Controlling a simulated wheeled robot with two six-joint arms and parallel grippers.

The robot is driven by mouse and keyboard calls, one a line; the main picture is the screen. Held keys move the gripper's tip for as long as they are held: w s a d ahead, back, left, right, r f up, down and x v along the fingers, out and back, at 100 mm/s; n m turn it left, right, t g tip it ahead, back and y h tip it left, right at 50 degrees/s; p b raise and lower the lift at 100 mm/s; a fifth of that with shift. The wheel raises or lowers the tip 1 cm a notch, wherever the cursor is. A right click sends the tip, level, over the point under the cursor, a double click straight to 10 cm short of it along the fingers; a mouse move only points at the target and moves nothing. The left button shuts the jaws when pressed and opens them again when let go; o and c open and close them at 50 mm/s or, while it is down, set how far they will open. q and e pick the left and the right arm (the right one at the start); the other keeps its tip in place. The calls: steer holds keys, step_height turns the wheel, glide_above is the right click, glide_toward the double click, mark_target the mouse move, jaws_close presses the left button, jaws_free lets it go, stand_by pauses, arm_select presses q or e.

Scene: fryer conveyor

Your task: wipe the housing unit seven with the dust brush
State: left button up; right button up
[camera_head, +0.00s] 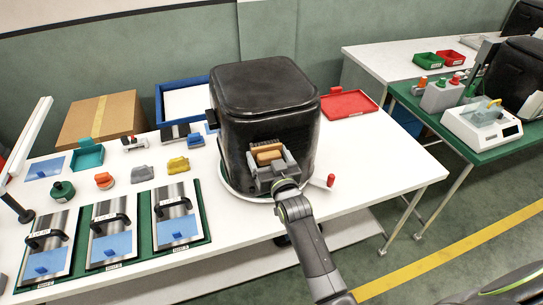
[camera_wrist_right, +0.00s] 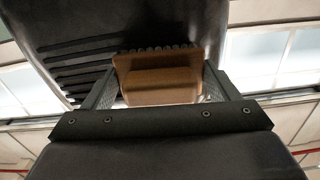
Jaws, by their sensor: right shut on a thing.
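The housing (camera_head: 265,85) is a large black rounded box on a round white base on the table; I cannot read a number on it. In the right wrist view the housing (camera_wrist_right: 75,35) fills the upper left, with ribbed slots. My right gripper (camera_head: 269,160) is shut on the dust brush (camera_head: 267,151), a tan wooden block, in front of the housing's near face. In the right wrist view the dust brush (camera_wrist_right: 158,82) sits between the fingers with dark bristles toward the housing. Bristle contact is hard to tell. My left gripper is not in view.
Several metal plates with black handles (camera_head: 111,232) lie front left. Small tools, including a yellow one (camera_head: 178,165), lie left of the housing. A red tray (camera_head: 347,104) is behind right, a red-topped handle (camera_head: 330,180) beside the base. The table's right end (camera_head: 400,170) is clear.

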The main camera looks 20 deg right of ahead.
steer(key=shift+s+r+p, duration=0.15)
steer(key=shift+s+p, duration=0.5)
steer(key=shift+p, duration=0.6)
steer(key=shift+s+p, duration=0.35)
steer(key=shift+s, duration=0.05)
steer(key=s+b, duration=0.1)
steer(key=s, duration=0.1)
steer(key=s+b, duration=0.1)
steer(key=shift+s+d+f, duration=0.1)
steer(key=shift+s+f, duration=0.1)
steer(key=shift+s, duration=0.2)
